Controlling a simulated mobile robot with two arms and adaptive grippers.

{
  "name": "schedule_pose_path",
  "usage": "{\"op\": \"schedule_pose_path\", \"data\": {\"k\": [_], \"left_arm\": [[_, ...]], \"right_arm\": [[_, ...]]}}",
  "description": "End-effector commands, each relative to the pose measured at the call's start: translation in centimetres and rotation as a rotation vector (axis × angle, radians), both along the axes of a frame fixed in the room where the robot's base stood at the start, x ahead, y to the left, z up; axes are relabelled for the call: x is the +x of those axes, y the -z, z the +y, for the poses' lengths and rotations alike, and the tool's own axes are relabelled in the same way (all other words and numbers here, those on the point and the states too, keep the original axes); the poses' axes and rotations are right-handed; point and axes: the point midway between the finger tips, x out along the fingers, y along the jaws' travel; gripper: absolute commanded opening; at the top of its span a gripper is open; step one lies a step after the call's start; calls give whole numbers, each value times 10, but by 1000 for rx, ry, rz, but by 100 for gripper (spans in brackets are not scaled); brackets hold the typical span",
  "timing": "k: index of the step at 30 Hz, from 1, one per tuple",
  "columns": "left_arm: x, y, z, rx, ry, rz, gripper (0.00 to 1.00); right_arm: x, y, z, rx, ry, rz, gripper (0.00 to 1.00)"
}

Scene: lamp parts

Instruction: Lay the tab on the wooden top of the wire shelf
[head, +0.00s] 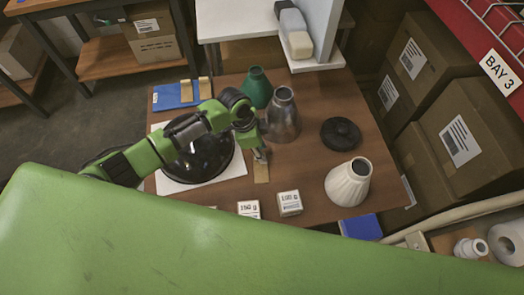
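A flat tan piece, which looks like the tab (261,173), is at the table's middle, beside the white sheet. My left gripper (261,157) points down right at its far end. The fingers are too small to tell whether they are open, shut or touching it. Two more tan tabs (204,89) stand by a blue plate (172,97) at the table's far left. I cannot make out the wire shelf's wooden top for sure; a pale wooden surface (446,243) shows at the lower right near white rolls. My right gripper is not in view.
A black dome (199,162) lies on the white sheet (234,167) under my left arm. A green shade (256,88), grey shade (283,116), black disc (340,134), cream shade (348,183) and small boxes (289,203) stand around. Cartons (460,140) line the right.

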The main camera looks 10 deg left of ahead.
Motion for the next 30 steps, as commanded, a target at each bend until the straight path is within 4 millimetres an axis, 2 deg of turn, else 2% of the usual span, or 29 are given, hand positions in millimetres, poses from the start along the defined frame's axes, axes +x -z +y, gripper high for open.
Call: {"op": "schedule_pose_path", "data": {"k": [9, 15, 21, 30], "left_arm": [[-3, -64, 16, 0, 1, -6, 30], [-6, -95, 24, -1, 0, -4, 30], [-7, -106, 27, -1, 1, -1, 30], [-8, -106, 27, -1, 1, -1, 30]], "right_arm": [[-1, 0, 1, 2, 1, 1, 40], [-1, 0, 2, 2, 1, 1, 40], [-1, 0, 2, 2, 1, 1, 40], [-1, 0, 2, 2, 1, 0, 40]]}}
